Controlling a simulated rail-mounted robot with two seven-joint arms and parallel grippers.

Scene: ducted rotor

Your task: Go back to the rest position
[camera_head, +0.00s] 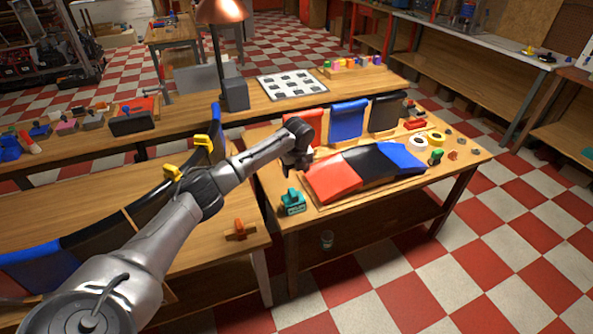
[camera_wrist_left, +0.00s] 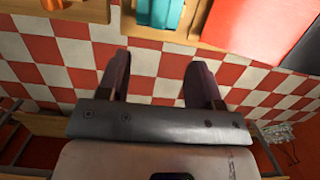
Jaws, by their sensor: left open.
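My left arm comes in from the left in the head view, and its gripper (camera_head: 297,160) hangs over the left end of the right-hand workbench, left of and close to the red panel. In the left wrist view my left gripper (camera_wrist_left: 162,75) shows two dark fingers spread apart with only the checkered floor seen between them. It is open and empty. A teal tool (camera_head: 292,202) stands on the bench below the gripper; part of it also shows at the top of the left wrist view (camera_wrist_left: 160,12). My right gripper is not in view.
Red, black and blue panels (camera_head: 375,163) lie on the right-hand bench (camera_head: 462,151). Other coloured panels (camera_head: 348,119) stand behind them. Tape rolls (camera_head: 418,141) sit at the right. A lamp (camera_head: 222,12) rises behind the gripper. An orange-handled clamp (camera_head: 240,229) sits on the left bench.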

